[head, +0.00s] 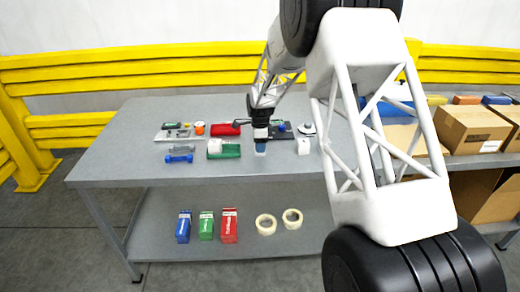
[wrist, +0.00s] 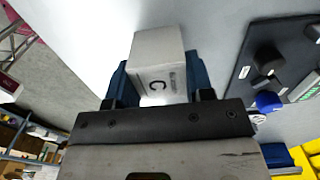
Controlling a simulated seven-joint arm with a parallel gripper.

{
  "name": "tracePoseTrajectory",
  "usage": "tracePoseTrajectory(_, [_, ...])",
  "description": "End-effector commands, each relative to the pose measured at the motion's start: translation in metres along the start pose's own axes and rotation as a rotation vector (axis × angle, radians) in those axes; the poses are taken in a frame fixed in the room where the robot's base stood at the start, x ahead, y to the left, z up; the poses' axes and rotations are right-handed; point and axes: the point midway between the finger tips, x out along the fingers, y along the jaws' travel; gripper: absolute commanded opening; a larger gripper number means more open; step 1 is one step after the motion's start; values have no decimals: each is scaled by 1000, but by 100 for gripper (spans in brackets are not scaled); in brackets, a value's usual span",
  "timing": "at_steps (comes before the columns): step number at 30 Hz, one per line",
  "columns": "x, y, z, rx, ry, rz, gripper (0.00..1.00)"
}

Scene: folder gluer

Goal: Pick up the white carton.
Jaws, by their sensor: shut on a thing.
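The white carton (wrist: 158,62) shows in the wrist view, a small pale box with a dark letter "C" and small print on its near face. My gripper (wrist: 158,80) is shut on it, with one blue finger along each side. Whether the carton touches the table is unclear.
A dark panel with knobs (wrist: 280,65) is beside my gripper. The table's front left is clear.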

Motion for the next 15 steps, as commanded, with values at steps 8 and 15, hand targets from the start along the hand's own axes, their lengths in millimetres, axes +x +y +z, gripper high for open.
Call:
tracePoseTrajectory(8, [-1, 0, 0, 0, 0, 0, 26])
tracePoseTrajectory(15, [-11, 0, 0, 0, 0, -2, 26])
